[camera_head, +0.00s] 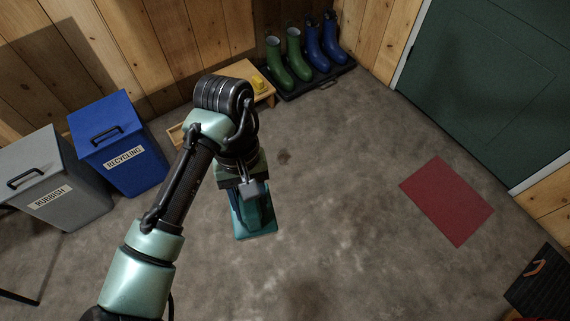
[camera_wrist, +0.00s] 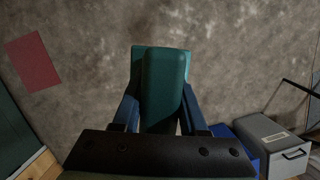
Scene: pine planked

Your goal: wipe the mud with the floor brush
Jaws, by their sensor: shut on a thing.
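My gripper (camera_head: 249,186) is shut on the teal floor brush (camera_head: 254,218), near the middle of the room. In the wrist view the brush (camera_wrist: 163,80) points away between the blue fingers of my gripper (camera_wrist: 160,112). Its bristles are hidden, and I cannot tell whether it touches the floor. A small dark brown patch that looks like the mud (camera_head: 284,157) lies on the grey floor, up and to the right of the brush in the head view. I cannot make out the mud in the wrist view.
A blue recycling bin (camera_head: 118,145) and grey rubbish bin (camera_head: 55,185) stand at left. A low wooden bench (camera_head: 240,70) and a boot tray (camera_head: 310,84) with green and blue boots line the back wall. A red mat (camera_head: 447,201) lies at right by the green door (camera_head: 490,80). The floor between is clear.

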